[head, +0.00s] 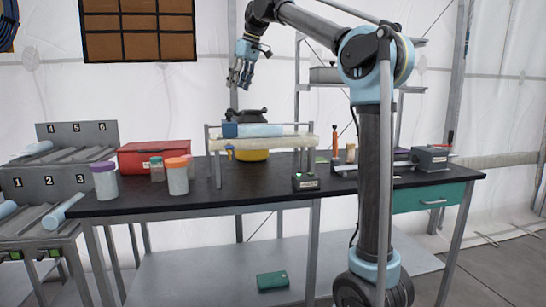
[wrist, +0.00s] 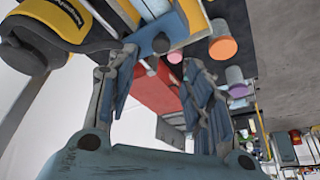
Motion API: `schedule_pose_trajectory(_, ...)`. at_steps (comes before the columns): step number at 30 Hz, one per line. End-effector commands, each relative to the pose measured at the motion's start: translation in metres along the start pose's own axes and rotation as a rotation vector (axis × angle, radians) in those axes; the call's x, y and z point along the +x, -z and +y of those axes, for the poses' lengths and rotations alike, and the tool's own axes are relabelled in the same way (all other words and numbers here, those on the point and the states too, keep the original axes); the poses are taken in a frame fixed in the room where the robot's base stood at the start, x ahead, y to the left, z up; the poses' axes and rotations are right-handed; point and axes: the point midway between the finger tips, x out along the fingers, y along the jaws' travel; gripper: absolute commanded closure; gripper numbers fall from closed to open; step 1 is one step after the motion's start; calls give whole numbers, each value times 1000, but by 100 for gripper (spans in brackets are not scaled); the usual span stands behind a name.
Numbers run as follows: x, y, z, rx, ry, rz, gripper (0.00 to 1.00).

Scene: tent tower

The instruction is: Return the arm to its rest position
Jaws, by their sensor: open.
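My gripper (head: 240,78) hangs from my raised blue and black arm, above the back of the black table (head: 130,205). It is well clear of everything on the table. In the wrist view my gripper (wrist: 160,72) has its fingers spread, with nothing held between them. A rack (head: 217,165) with a pale roll (head: 262,144) across it and a light blue tube (head: 262,130) with a darker end stands below the gripper. A black-topped yellow container (head: 253,155) is behind the rack, partly hidden.
A red box (head: 150,155), an orange-lidded jar (head: 177,178) and a purple-lidded jar (head: 105,182) stand at the left. A numbered chute rack (head: 50,188) is beside the table. A grey vise-like tool (head: 432,158) is at the right. The air around my gripper looks free.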

Motion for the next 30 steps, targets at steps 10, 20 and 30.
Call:
schedule_pose_trajectory(10,18,-117,26,182,-58,-39,53)
schedule_pose_trajectory(20,60,-257,28,388,-121,-80,53)
schedule_pose_trajectory(30,125,-406,2,600,-188,-118,53)
